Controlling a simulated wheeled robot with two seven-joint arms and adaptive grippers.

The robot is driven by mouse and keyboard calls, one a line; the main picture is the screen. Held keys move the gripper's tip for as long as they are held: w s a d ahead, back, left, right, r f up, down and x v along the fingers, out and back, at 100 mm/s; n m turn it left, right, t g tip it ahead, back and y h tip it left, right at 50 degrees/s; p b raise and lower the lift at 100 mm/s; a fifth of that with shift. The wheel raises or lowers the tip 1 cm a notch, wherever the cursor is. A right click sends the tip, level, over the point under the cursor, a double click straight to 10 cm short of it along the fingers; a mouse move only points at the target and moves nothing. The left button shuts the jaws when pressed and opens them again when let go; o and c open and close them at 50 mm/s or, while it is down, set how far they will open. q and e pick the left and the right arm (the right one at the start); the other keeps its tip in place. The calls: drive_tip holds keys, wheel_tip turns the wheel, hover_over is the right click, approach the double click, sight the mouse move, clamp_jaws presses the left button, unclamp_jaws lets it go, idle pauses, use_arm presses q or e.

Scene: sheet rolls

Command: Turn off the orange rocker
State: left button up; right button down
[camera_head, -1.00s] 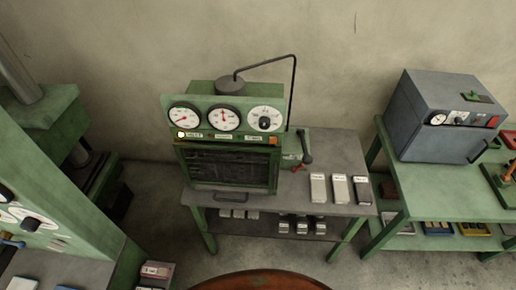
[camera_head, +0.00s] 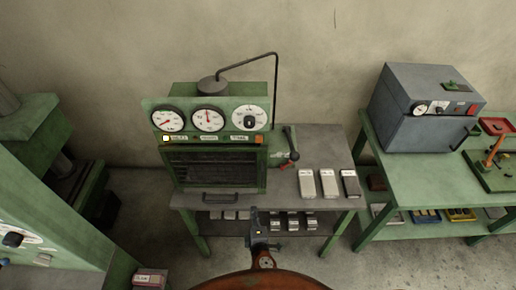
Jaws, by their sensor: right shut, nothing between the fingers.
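The orange rocker (camera_head: 259,139) is a small switch at the right end of the label strip, below the dials of the green press (camera_head: 275,165). Whether it is tipped on or off is too small to tell. A small pale lamp (camera_head: 166,138) shows at the strip's left end. My right gripper (camera_head: 255,212) is dark, shut and empty. It shows at the bottom centre, in front of the press table and well below the rocker in the picture, apart from it. My left gripper is not in view.
A dark lever (camera_head: 291,141) stands just right of the press. Several small blocks (camera_head: 329,183) lie on the grey table (camera_head: 325,145). A grey oven (camera_head: 425,115) sits on the green bench (camera_head: 410,170) at the right. A green machine (camera_head: 50,205) fills the left.

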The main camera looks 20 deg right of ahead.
sight(258, 140)
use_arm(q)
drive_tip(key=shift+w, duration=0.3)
use_arm(e)
drive_tip(key=s+r+t+h, duration=0.1)
drive_tip(key=s+r+t, duration=0.1)
drive_tip(key=r, duration=1.1)
drive_tip(key=s+r+t+h, duration=0.2)
drive_tip(key=s+r+t, duration=0.1)
drive_tip(key=r, duration=1.1)
drive_tip(key=shift+s+m+h, duration=0.2)
drive_tip(key=shift+m+h, duration=0.1)
drive_tip(key=shift+m, duration=0.1)
drive_tip(key=shift+w+d+r, duration=0.1)
drive_tip(key=shift+w, duration=0.05)
drive_tip(key=p+x, duration=0.3)
drive_tip(key=x, duration=0.9)
drive_tip(key=shift+w+r, duration=0.2)
drive_tip(key=shift+w, duration=0.05)
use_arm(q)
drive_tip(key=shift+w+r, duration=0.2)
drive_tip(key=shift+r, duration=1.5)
use_arm(e)
drive_tip(key=shift+w+d, duration=0.2)
drive_tip(key=shift+w, duration=0.4)
use_arm(q)
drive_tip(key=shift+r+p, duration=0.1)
drive_tip(key=shift+p, duration=0.2)
